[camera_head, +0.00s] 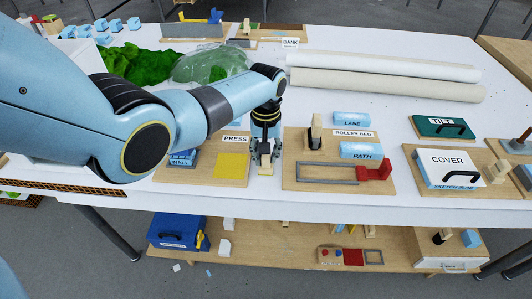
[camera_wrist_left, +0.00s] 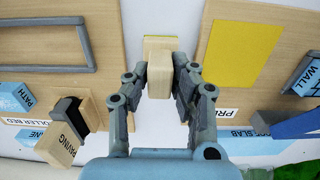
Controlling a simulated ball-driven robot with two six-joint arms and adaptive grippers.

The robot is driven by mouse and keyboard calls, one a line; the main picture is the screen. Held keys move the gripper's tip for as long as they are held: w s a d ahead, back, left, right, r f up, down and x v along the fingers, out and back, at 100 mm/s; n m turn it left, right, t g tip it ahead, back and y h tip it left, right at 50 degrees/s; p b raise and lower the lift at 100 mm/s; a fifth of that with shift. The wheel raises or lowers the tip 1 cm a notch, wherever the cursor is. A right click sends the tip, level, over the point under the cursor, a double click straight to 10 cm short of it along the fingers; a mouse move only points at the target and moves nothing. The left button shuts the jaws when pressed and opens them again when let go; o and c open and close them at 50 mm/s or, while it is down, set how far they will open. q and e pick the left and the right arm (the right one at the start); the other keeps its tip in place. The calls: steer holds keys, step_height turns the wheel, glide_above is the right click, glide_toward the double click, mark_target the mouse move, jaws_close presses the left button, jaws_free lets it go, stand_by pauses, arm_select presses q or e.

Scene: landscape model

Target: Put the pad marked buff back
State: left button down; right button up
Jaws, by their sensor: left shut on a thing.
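My left gripper (camera_head: 265,152) is shut on a pale wooden block (camera_wrist_left: 160,75), with one finger on each side. A yellow-buff strip (camera_wrist_left: 160,44) shows at the block's far end, and the held piece's pale lower end (camera_head: 265,171) shows below the fingers in the head view. I cannot read the word buff on it. It is over the white gap between the PRESS board (camera_head: 203,181) and the ROLLER BED board (camera_head: 290,182); whether it touches the table I cannot tell. A flat yellow square (camera_head: 232,166) lies on the PRESS board. My right gripper is not in view.
A block marked PAVING (camera_wrist_left: 60,145) stands on the ROLLER BED board with blue LANE (camera_head: 351,119) and PATH (camera_head: 361,150) blocks, a grey frame and a red piece (camera_head: 374,172). Long rolls (camera_head: 390,84) lie behind. The table's front edge is close.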

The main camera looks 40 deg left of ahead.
arm_select(q)
steer(key=shift+f, duration=0.25)
stand_by(0.5)
steer(key=c, duration=1)
jaws_free()
steer(key=shift+c, duration=0.2)
step_height(320, 180, up, 12)
